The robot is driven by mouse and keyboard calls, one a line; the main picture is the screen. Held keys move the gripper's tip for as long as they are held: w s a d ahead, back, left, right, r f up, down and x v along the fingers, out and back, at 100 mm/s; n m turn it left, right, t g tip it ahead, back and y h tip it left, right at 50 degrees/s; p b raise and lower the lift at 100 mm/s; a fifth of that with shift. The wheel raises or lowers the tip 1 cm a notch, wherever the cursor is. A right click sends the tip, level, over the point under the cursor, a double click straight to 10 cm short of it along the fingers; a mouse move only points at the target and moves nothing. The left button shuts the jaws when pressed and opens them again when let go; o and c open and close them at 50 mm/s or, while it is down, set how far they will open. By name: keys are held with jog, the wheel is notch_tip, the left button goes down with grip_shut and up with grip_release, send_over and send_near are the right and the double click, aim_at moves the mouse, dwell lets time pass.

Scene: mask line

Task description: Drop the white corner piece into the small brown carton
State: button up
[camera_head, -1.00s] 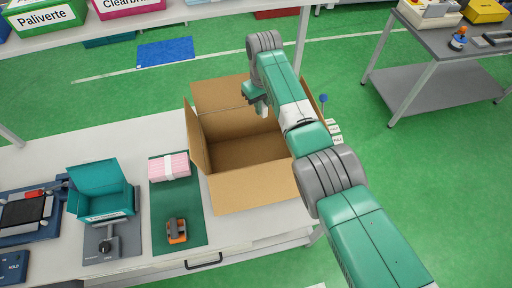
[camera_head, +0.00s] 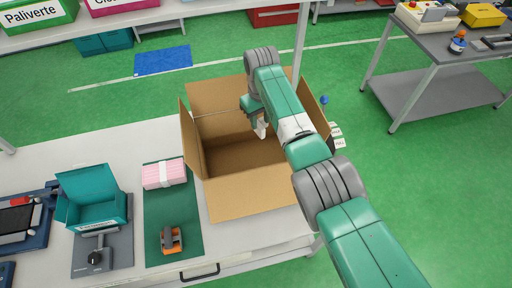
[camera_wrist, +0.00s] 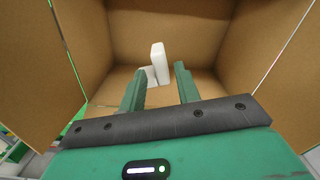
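The brown carton (camera_head: 250,191) stands open on the table, its flaps spread. It also fills the wrist view (camera_wrist: 205,35). My gripper (camera_head: 258,120) points down inside the carton's mouth. In the wrist view its two green fingers (camera_wrist: 161,70) stand apart with a gap between them. The white corner piece (camera_wrist: 159,62) shows at and beyond the fingertips, its lower left part partly covered by the left finger. A gap shows between it and the right finger. In the head view the white piece (camera_head: 261,131) is just below my gripper, above the carton floor.
Left of the carton lie a pink bundle with a white band (camera_head: 164,174) and an orange-and-black tool (camera_head: 171,240) on a green mat (camera_head: 186,218). A teal box (camera_head: 93,200) stands on a grey stand further left. A grey cart (camera_head: 430,90) is at the back right.

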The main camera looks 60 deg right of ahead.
jog(key=shift+o, duration=0.4)
notch_tip(320, 180, up, 8)
jog(key=shift+f, duration=0.1)
dwell(0.7)
